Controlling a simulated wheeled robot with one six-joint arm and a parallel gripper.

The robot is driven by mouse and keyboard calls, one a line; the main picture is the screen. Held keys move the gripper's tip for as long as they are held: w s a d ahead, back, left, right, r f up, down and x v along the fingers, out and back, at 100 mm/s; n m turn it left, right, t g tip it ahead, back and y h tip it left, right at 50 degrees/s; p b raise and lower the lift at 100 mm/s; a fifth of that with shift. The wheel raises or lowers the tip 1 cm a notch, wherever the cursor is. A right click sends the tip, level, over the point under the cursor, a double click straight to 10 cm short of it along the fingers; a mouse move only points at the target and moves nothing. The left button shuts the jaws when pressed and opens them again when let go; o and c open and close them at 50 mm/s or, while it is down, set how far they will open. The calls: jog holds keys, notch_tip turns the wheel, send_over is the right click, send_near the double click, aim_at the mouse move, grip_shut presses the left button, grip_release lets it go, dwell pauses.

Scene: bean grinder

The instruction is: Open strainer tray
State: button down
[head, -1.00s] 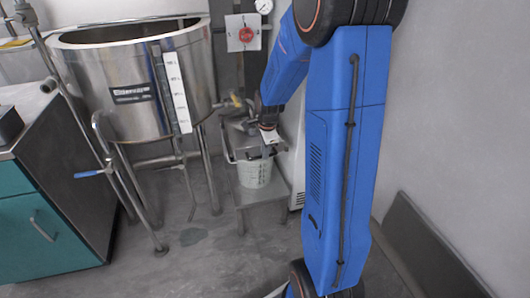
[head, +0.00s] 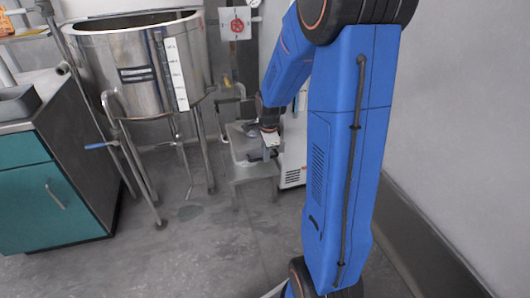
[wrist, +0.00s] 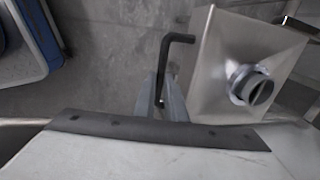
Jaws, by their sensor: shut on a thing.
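The metal strainer tray (head: 240,146) sits low beside the steel tank in the head view. In the wrist view a pale metal, funnel-like part (wrist: 222,85) with a round dark outlet (wrist: 252,86) lies right of my fingers; I cannot tell if it belongs to the tray. My gripper (wrist: 160,98) is shut on a dark bent handle (wrist: 166,58), whose end sticks out past the fingertips. In the head view my gripper (head: 270,142) is at the tray's right side, and my arm hides part of that area. How the handle joins the tray is hidden.
The steel tank (head: 135,65) on legs stands left of the tray, with a blue-handled lever (head: 100,145) nearby. A teal cabinet (head: 55,200) is at far left. A white unit (head: 293,160) stands behind my arm. The floor in front is clear.

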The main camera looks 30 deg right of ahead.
jog(key=shift+s, duration=0.15)
jog(key=c, duration=1.8)
grip_release()
jog(key=s+r, duration=0.1)
jog(key=r, duration=0.4)
jog(key=s+r, duration=0.1)
jog(key=r, duration=0.5)
jog(key=s+a+r, duration=0.1)
jog(key=r, duration=0.5)
jog(key=shift+s, duration=0.1)
jog(key=shift+a, duration=0.1)
